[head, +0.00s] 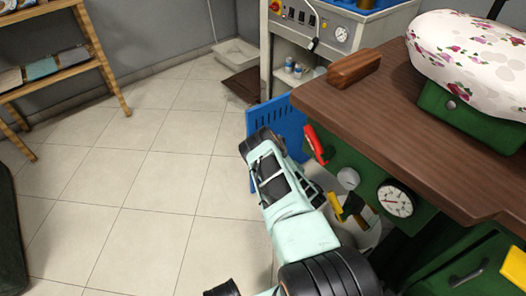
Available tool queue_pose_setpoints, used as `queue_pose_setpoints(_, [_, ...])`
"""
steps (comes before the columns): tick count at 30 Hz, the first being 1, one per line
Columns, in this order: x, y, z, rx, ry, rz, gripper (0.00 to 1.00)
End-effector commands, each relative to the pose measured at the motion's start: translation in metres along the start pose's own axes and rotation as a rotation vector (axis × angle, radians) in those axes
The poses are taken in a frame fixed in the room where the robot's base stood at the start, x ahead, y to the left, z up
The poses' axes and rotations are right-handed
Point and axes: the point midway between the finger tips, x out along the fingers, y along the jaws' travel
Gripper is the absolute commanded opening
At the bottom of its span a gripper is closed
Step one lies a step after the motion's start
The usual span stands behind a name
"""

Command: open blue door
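The blue door (289,122) is a flat panel with rows of slots, low at the front of the grey-white machine (333,52) at the back. Its right part is hidden behind the wooden worktop and its lower middle behind my arm. How far it stands open cannot be told. My gripper (259,140) is the dark end of my pale green arm. It overlaps the door's left part in the picture. Its fingertips are not clearly seen, and whether it touches the door cannot be told.
A green ironing station with a wooden top (420,130), red handle (315,144) and gauge (395,200) crowds the right, close to my arm. A white bucket (368,238) stands below. A wooden shelf (60,75) is at left. Tiled floor (150,170) left of my arm is clear.

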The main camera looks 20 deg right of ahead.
Motion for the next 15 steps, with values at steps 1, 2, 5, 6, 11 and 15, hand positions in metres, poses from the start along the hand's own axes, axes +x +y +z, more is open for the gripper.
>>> queue_pose_setpoints(1, [-0.0009,0.0012,0.0005,0.0,-0.001,0.001,0.0])
queue_pose_setpoints(2, [-0.0011,0.0014,0.0005,0.0,-0.001,0.001,0.0])
queue_pose_setpoints(5, [-0.0014,0.0017,0.0005,0.0,-0.001,0.0,0.0])
queue_pose_setpoints(6, [-0.0014,0.0018,0.0005,0.0,-0.002,0.0,0.0])
queue_pose_setpoints(11, [-0.0014,0.0018,0.0005,-0.001,-0.002,0.0,0.0])
queue_pose_setpoints(15, [-0.0014,0.0018,0.0004,-0.001,-0.002,0.0,0.26])
